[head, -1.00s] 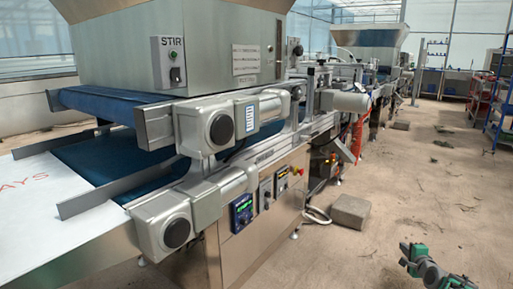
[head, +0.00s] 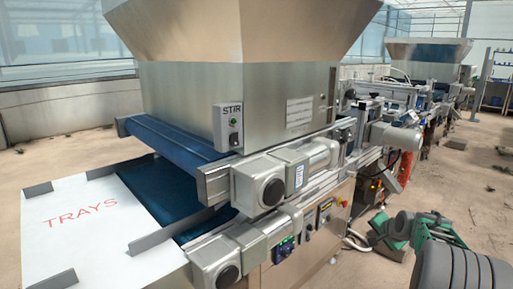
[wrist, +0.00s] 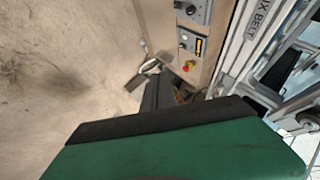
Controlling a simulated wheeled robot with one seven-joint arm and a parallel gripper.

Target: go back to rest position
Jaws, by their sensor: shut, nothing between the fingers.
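My gripper (head: 382,228) shows at the lower right of the head view, green and grey, beside the machine. In the wrist view its dark fingers (wrist: 153,92) are together, with nothing visible between them. They point over the floor beside the machine's front panel. The seeding machine (head: 240,110) stands to the left of the gripper, with a big metal hopper on top. I see no contact between gripper and machine.
A white board marked TRAYS (head: 85,235) lies at the left end by the blue belt (head: 165,200). A STIR switch box (head: 228,127) is on the hopper. A control panel (wrist: 187,42) is close in the wrist view. Bare floor (head: 465,190) lies on the right.

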